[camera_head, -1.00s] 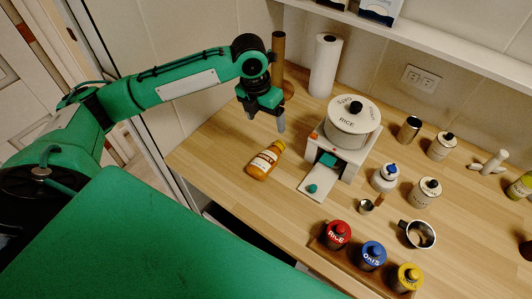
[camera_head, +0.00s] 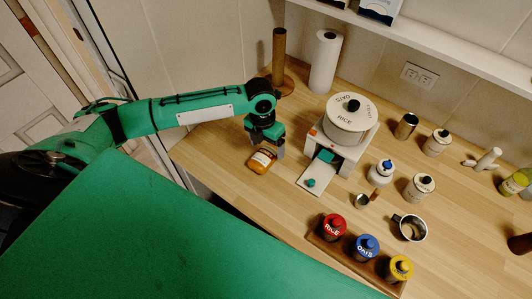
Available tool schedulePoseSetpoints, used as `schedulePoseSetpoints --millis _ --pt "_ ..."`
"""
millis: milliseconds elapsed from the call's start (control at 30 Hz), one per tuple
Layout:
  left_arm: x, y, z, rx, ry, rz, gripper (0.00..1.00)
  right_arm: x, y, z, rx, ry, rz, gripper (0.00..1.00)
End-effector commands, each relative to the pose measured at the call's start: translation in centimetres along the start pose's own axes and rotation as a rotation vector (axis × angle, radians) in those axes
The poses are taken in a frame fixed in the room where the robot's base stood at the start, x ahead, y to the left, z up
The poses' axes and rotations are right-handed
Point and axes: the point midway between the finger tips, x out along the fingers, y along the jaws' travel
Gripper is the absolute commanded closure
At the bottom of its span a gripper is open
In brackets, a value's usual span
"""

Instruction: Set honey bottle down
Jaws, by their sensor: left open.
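The honey bottle (camera_head: 262,161) is amber with a pale label and lies on its side on the wooden counter, near the left edge. My left gripper (camera_head: 267,147) is directly above its upper end, with its fingers pointing down and hiding that end. The jaws are open. I cannot tell whether a finger touches the bottle. My right gripper is not in view.
Right of the bottle stands a white rice dispenser (camera_head: 340,150) with a pulled-out tray. Behind are a paper towel roll (camera_head: 325,62) and a wooden post (camera_head: 279,55). Canisters in red (camera_head: 332,228), blue (camera_head: 366,248) and yellow (camera_head: 399,270) stand in front. The counter between is clear.

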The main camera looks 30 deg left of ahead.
Motion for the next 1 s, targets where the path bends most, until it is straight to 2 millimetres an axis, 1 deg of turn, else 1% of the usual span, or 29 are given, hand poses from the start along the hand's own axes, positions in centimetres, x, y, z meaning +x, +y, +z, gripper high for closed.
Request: schedulePoseSetpoints --millis 33,100,200,300,467,500,567,700,767,1000 --pt "0.3 -0.3 0.0 0.0 0.004 -0.001 0.19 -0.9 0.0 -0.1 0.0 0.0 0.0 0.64" --pt "1.5 -0.2 0.0 -0.001 0.003 -0.001 0.19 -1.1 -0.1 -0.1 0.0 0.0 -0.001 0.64" --pt "2.4 -0.2 0.1 -0.001 0.001 0.001 0.19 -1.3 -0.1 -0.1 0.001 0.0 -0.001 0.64" --pt "2.8 -0.1 0.1 0.0 -0.001 0.001 0.19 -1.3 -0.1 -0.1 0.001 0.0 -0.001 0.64" --pt "2.8 -0.1 0.1 0.0 -0.001 0.001 0.19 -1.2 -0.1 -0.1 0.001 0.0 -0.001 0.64" --pt "2.8 -0.1 0.1 0.0 -0.001 0.001 0.27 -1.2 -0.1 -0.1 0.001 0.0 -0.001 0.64" --pt "2.8 -0.1 0.1 0.0 -0.001 0.001 0.38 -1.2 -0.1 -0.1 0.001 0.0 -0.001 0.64" --pt "2.8 -0.1 0.1 0.0 -0.001 0.001 0.66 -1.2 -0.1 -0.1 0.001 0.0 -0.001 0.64" --pt "2.7 -0.1 0.1 0.0 -0.002 0.001 0.77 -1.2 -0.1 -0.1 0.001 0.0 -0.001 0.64" --pt "2.6 -0.1 0.1 0.0 -0.002 0.001 0.77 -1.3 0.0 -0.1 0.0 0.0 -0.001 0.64"
